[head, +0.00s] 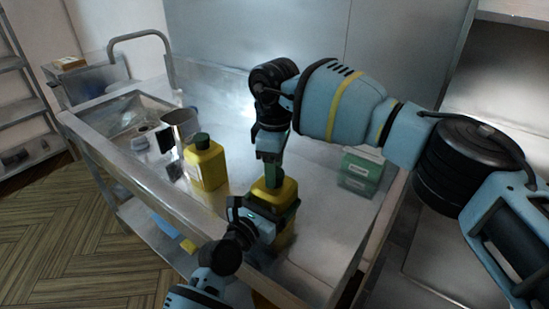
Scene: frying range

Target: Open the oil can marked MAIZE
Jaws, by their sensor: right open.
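A yellow can (286,235) stands on the metal counter, in front of my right gripper. My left gripper (270,207) comes in from below and its fingers close around the can's upper body. My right gripper (268,158) points down just above the can's top. It is open, and its fingertips are close to the dark cap (272,177); contact cannot be told. A second yellow can (205,168) with a dark green cap (202,140) stands upright to the left, apart from both grippers. No marking is readable on either can, so I cannot tell which says MAIZE.
A metal jug (180,127) stands behind the second can. A sink basin (130,112) with a curved tap (140,37) is at the left. The counter (315,238) is bare at the front right.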

